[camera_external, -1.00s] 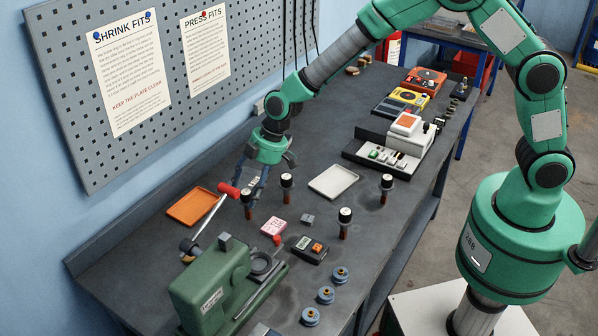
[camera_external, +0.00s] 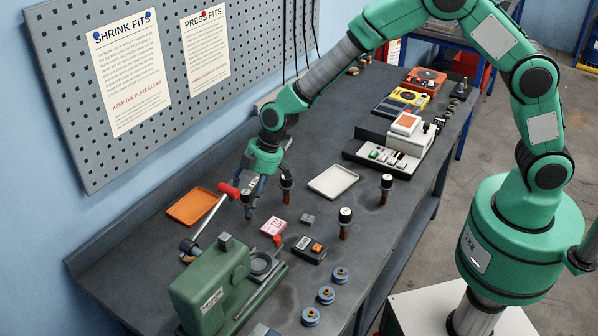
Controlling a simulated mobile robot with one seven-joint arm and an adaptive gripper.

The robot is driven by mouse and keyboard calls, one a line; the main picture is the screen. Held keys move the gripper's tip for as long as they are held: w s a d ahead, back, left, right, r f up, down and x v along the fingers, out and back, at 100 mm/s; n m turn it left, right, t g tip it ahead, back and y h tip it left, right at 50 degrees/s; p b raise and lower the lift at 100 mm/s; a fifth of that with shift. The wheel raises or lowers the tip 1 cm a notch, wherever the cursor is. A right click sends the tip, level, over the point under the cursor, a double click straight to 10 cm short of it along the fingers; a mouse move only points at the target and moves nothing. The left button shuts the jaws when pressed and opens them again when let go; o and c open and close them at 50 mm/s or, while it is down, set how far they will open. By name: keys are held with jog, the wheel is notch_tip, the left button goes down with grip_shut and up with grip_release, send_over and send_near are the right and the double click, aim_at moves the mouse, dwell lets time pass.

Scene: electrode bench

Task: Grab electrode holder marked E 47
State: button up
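Several electrode holders with dark bodies, pale tops and reddish-brown lower ends stand upright on the dark bench.
A green press (camera_external: 212,292) with its red-ended lever (camera_external: 229,190) stands close to my gripper. An orange tray (camera_external: 193,206) is at left and a white tray (camera_external: 332,181) at right. A pink block (camera_external: 274,226) and a dark switch box (camera_external: 309,249) lie in front.

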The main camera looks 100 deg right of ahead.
aim_at(247, 192)
jog(key=c, duration=1.1)
jog(key=shift+c, duration=0.2)
jog(key=shift+r, duration=0.2)
jog(key=shift+r, duration=0.55)
jog(key=shift+p+v, duration=0.35)
jog(key=shift+v, duration=0.8)
jog(key=s+a, duration=0.2)
jog(key=s, duration=0.5)
jog(key=s+a+r, duration=0.1)
jog(key=s+a, duration=0.2)
jog(key=s, duration=0.4)
jog(key=shift+s+r, duration=0.15)
jog(key=shift+r, duration=0.1)
